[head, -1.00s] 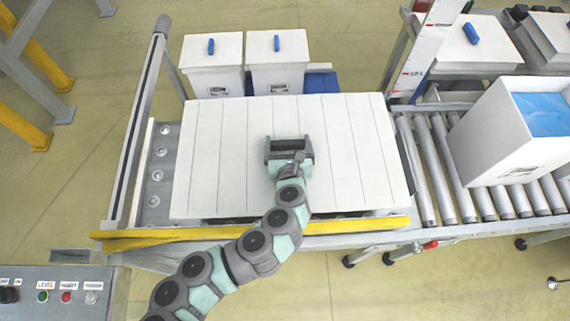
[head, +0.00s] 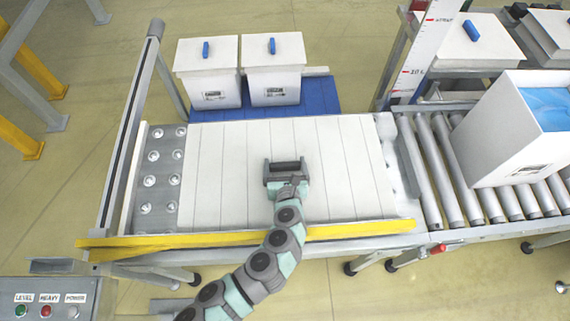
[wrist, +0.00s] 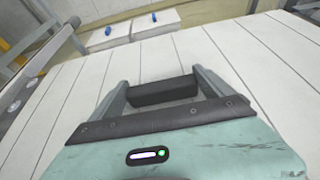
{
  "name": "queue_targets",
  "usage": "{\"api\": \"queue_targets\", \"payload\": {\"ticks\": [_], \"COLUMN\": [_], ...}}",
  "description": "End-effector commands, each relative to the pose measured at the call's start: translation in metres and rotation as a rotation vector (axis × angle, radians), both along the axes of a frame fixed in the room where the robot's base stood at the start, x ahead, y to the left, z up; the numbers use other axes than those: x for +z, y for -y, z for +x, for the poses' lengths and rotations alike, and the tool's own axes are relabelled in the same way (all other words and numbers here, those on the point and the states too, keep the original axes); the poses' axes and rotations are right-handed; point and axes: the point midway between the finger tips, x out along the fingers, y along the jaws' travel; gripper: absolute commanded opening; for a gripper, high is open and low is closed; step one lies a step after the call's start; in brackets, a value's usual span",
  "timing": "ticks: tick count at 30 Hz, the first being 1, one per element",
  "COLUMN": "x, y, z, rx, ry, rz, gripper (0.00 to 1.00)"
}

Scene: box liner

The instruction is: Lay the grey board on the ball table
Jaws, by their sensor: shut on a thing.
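The board (head: 225,165) is a pale, off-white panel with plank grooves. It is level over the ball table (head: 160,180), whose grey bed with steel balls shows along the left; a strip also shows at the right. I cannot tell whether the board rests on the balls or is just above them. My gripper (head: 286,173) is over the middle of the board, shut on its dark handle bar. In the wrist view, the gripper (wrist: 165,98) has a finger at each end of the bar, and the board (wrist: 235,70) spreads around it.
A yellow rail (head: 200,240) runs along the front edge and a grey post rail (head: 128,130) along the left. Two white lidded bins (head: 208,78) stand on a blue platform (head: 250,113) behind. A roller conveyor (head: 440,185) with a white lined box (head: 490,130) is at right.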

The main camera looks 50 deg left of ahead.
Motion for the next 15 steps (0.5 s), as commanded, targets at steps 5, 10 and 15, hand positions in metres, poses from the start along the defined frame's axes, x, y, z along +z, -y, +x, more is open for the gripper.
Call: {"api": "queue_targets", "payload": {"ticks": [5, 10, 15], "x": [-0.004, -0.009, -0.012], "y": [0.0, 0.001, 0.0], "z": [0.0, 0.0, 0.0], "rx": [-0.001, -0.002, -0.001], "ry": [0.0, 0.001, 0.001], "rz": [0.0, 0.001, 0.001], "gripper": [0.32, 0.32, 0.32]}}
